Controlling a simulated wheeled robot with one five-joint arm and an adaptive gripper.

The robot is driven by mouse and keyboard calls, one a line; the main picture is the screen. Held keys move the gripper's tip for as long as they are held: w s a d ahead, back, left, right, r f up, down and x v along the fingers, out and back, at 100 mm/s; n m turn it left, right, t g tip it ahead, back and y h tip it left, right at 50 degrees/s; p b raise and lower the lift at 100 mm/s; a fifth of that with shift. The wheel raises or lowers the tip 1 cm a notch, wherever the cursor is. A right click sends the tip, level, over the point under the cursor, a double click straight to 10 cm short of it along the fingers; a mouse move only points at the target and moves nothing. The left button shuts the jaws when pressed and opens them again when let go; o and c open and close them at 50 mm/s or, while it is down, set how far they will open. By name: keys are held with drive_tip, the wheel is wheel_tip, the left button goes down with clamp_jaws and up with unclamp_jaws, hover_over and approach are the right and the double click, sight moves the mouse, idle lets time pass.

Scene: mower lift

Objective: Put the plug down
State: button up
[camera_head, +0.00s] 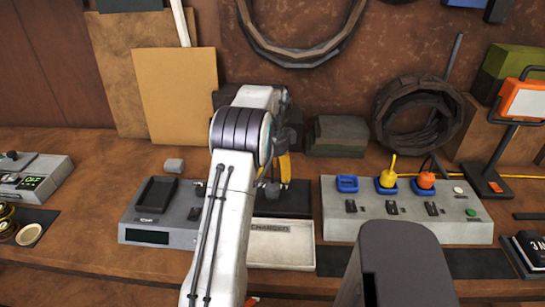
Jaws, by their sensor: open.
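A grey power panel (405,228) stands on the bench with a row of blue sockets. The left blue socket (347,183) is empty. A yellow plug (388,174) stands upright in the middle socket, and an orange plug (426,181) is in the right one. My gripper (273,190) is left of the panel, over a dark block behind the charger tray, partly hidden by my arm. It is open. A yellow piece (285,168) shows beside it; I cannot tell whether it is a separate thing. I see no plug held.
The light charger tray (283,253) is below my gripper. A grey device with a dark cradle (157,205) stands left of my arm. A black coil (415,115), an orange lamp (522,99) and boxes stand at the back right.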

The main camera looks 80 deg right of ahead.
sight(271, 185)
wheel_tip(271, 185, up, 6)
drive_tip(key=shift+r+p, duration=0.25)
drive_tip(key=shift+p, duration=0.05)
drive_tip(key=w+a+r+n, duration=0.3)
drive_tip(key=w+a+n, duration=0.1)
drive_tip(key=w, duration=0.4)
drive_tip(key=w+a+r+n, duration=0.2)
drive_tip(key=w+a+n, duration=0.15)
drive_tip(key=w, duration=0.45)
drive_tip(key=w+a+r+n+t+h, duration=0.1)
drive_tip(key=w+a+r+n, duration=0.1)
drive_tip(key=w+a+n, duration=0.4)
drive_tip(key=w+a+r+n, duration=0.2)
drive_tip(key=w+a, duration=0.2)
drive_tip(key=a, duration=0.5)
drive_tip(key=w+a+n+t, duration=0.1)
drive_tip(key=w+a+n, duration=0.1)
drive_tip(key=a+n, duration=1)
drive_tip(key=s+a+f+n+t, duration=0.1)
drive_tip(key=s+a+n, duration=0.3)
drive_tip(key=a, duration=0.4)
drive_tip(key=s+a+f+n+y, duration=0.1)
drive_tip(key=s+a+f+n, duration=0.2)
drive_tip(key=a, duration=0.6)
drive_tip(key=shift+s+f+n+t, duration=0.3)
drive_tip(key=shift+s+n+t, duration=0.1)
drive_tip(key=shift+s, duration=0.15)
